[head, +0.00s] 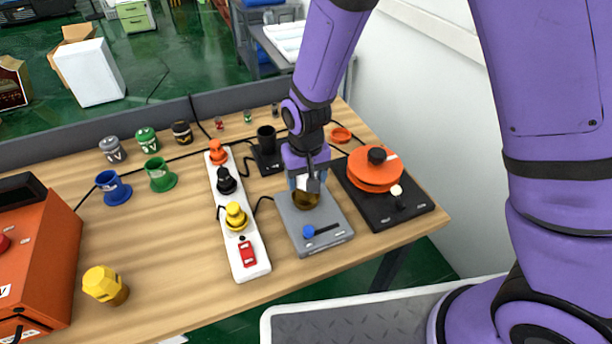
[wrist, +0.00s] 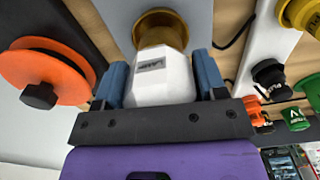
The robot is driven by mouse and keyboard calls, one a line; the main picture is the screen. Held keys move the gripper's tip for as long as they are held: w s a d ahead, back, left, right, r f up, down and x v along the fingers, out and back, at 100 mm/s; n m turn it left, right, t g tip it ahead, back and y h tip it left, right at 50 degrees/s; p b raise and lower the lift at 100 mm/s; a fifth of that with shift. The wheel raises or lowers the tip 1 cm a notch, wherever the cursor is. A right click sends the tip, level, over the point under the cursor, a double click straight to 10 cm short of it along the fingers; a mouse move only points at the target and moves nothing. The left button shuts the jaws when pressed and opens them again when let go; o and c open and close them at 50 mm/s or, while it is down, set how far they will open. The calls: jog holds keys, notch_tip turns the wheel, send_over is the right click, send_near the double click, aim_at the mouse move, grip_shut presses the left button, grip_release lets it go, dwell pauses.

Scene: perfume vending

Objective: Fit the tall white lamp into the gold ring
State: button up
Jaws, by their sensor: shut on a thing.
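My gripper (head: 306,183) is over the grey base plate (head: 332,240) and points down; the wrist view shows its two blue fingers (wrist: 161,72) on either side of the white lamp. The lamp (wrist: 158,82) is a white faceted body with a dark-lettered label, and a little of it shows in the head view (head: 313,185). The gold ring (head: 306,201) stands on the grey plate right below the lamp. In the wrist view the lamp's far end meets the gold ring (wrist: 160,22); how deep it sits inside is hidden.
A white strip (head: 250,256) with orange, black and yellow plugs stands close on the left. A black base with an orange disc (head: 376,170) stands close on the right. A blue knob (head: 308,231) is on the plate's front.

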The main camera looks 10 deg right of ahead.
jog(key=shift+f, duration=1.4)
dwell(0.5)
jog(key=o, duration=1.1)
